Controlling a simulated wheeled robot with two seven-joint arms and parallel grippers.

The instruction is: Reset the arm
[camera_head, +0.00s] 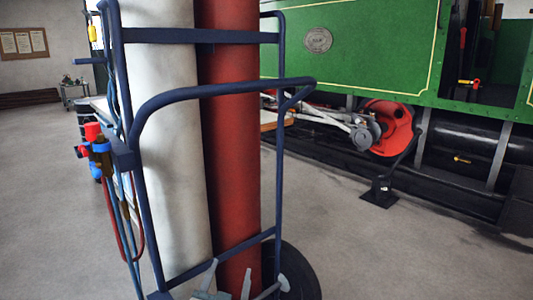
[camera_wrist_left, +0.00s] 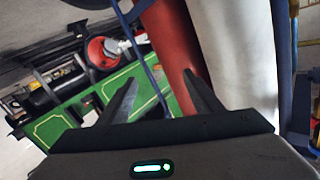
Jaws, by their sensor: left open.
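My left gripper (camera_head: 230,272) shows at the bottom edge of the head view, low in front of the gas cylinder trolley. In the left wrist view its two dark fingers stand apart with nothing between them, so the left gripper (camera_wrist_left: 159,77) is open and empty. Behind the fingers are the red cylinder (camera_wrist_left: 172,45), the white cylinder (camera_wrist_left: 232,50) and a thin blue trolley bar. I cannot tell how close the fingers are to the trolley. My right gripper is in neither view.
The blue trolley frame (camera_head: 222,36) holds a white cylinder (camera_head: 165,140) and a red cylinder (camera_head: 228,140) upright, close in front. Red and blue hose fittings (camera_head: 97,148) hang at its left. A green steam tram (camera_head: 370,45) stands behind right.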

